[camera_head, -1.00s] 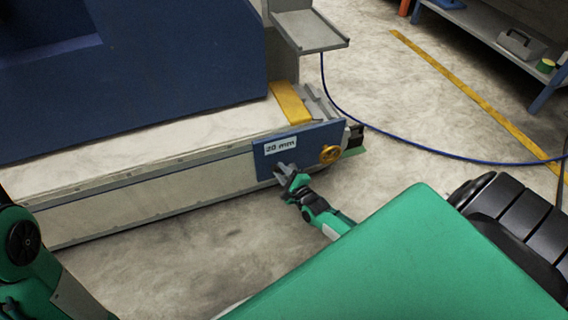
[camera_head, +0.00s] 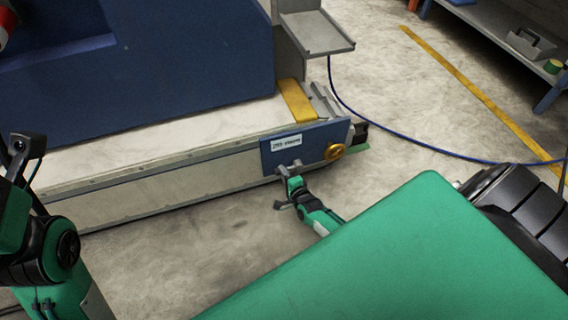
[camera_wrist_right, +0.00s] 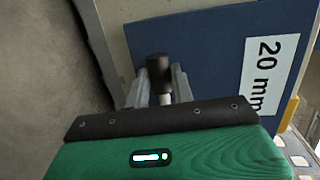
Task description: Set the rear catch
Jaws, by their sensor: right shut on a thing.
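A blue plate (camera_head: 312,146) with a white "20 mm" label is on the end of the long pale machine bed. In the right wrist view the plate (camera_wrist_right: 205,52) fills the upper right. A dark round-ended handle (camera_wrist_right: 158,68) with a pale stem stands at its lower edge. My right gripper (camera_head: 287,170) is at the plate's lower left corner. In the wrist view its fingers (camera_wrist_right: 160,92) are shut around the handle's stem. A dark, fork-like end of my left arm (camera_head: 28,147) shows at the left edge, far from the plate; its jaws are unclear.
A yellow strip (camera_head: 297,100) lies across the bed top, below a grey shelf (camera_head: 318,36). A blue cable (camera_head: 400,140) runs over the floor at right. The floor before the bed is clear.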

